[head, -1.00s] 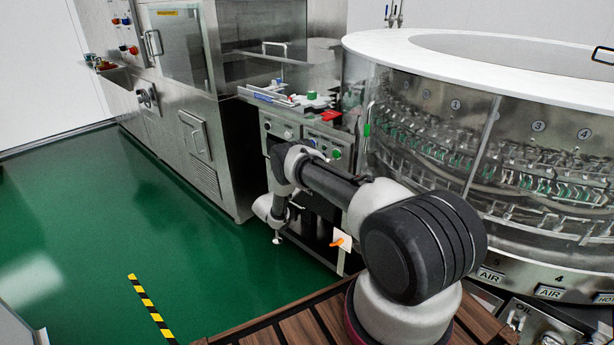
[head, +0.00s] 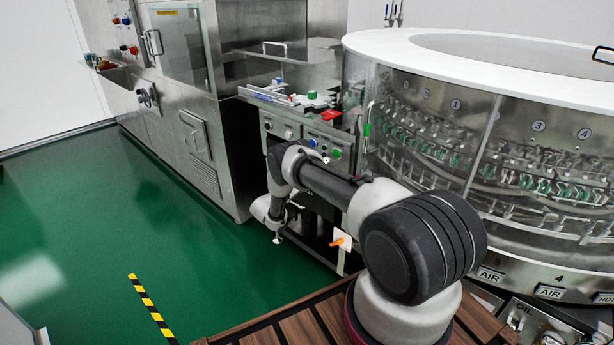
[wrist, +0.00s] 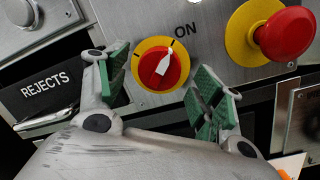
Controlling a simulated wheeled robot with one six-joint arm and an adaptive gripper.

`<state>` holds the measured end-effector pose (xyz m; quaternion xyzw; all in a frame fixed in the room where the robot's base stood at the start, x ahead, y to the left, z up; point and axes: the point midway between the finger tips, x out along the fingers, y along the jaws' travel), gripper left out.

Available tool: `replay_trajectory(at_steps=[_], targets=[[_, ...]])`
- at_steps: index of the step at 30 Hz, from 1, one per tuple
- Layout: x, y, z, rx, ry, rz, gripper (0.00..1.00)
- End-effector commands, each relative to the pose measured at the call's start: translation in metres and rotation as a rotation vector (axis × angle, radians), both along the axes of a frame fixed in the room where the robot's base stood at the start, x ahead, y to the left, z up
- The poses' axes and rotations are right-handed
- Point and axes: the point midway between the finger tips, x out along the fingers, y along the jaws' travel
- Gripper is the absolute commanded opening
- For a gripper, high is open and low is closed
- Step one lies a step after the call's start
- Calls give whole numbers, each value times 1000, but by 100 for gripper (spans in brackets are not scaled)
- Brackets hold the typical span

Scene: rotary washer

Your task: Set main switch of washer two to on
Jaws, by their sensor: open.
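The main switch (wrist: 160,65) is a red rotary knob on a yellow round plate in the wrist view. Its white pointer is tilted up and to the right, towards the black mark beside the ON label (wrist: 186,31). Another black mark is at the plate's upper left. My gripper (wrist: 164,77) is open, with its green-padded fingers on the left and right of the knob. A gap shows between each pad and the red knob, and nothing is held. In the head view my arm hides the switch, and my gripper cannot be made out clearly.
A red mushroom button (wrist: 285,34) on a yellow plate is close to the right of the switch. A REJECTS label (wrist: 46,86) is at the left. The round glass washer (head: 450,130) stands right of the control cabinet. Green floor (head: 90,220) is clear at the left.

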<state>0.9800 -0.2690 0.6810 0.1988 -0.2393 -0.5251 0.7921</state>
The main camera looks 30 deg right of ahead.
Motion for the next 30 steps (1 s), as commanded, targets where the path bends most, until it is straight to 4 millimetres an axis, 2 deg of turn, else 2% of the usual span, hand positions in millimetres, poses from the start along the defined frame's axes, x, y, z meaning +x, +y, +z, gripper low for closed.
replay_trajectory(at_steps=[9, 15, 20, 30], targets=[[-23, 65, -12, -1, 2, 3, 67], [-34, 94, -18, 0, 3, 2, 67], [-37, 101, -19, 0, 1, 0, 67], [-37, 101, -19, 0, 1, 0, 67]])
